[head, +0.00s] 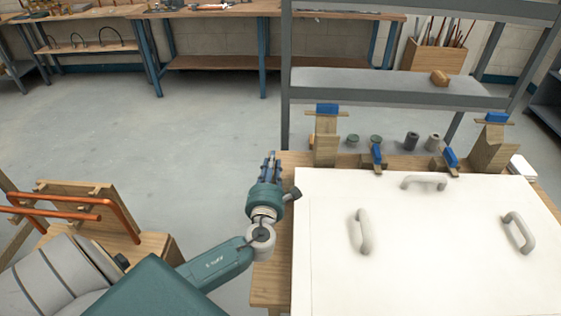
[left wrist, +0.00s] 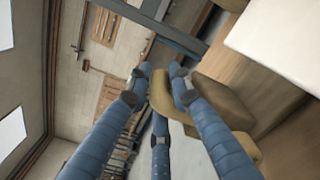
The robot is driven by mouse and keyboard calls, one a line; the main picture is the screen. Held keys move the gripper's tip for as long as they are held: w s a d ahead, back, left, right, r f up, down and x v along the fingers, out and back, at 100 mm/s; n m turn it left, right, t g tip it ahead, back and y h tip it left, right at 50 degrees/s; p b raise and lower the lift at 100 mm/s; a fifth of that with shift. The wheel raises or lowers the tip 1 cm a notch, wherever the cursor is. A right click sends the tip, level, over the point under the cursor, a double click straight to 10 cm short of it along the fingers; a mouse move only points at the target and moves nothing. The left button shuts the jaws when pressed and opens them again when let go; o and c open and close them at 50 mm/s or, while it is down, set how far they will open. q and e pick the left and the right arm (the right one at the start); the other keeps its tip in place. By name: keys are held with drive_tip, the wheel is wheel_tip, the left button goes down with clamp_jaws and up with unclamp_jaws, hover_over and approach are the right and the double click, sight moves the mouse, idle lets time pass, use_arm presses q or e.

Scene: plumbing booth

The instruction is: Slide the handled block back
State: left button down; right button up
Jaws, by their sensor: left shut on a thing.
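My left gripper (head: 269,160) is at the left edge of the wooden table, with its fingers pointing away from me. In the left wrist view its fingers (left wrist: 160,88) are shut on a tan curved piece (left wrist: 162,100). This piece looks like the handle of a brown block (left wrist: 225,98) beside it, which lies close to the wooden table side. Whether the two are joined is hard to tell. In the head view I cannot make out this block near the gripper. My right gripper is not in view.
A large white panel (head: 400,285) with several grey handles covers most of the wooden table (head: 268,285). Blue-topped wooden clamps (head: 326,135) stand at its back edge. A grey shelf (head: 390,85) rises behind. Copper pipes on a wooden stand (head: 98,195) are at left. Open floor lies between.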

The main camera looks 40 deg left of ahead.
use_arm(q)
drive_tip(key=shift+a, duration=0.15)
drive_tip(key=c, duration=1.7)
unclamp_jaws()
drive_tip(key=shift+s, duration=0.1)
drive_tip(key=shift+o, duration=0.2)
drive_tip(key=shift+a, duration=0.15)
drive_tip(key=v, duration=1.2)
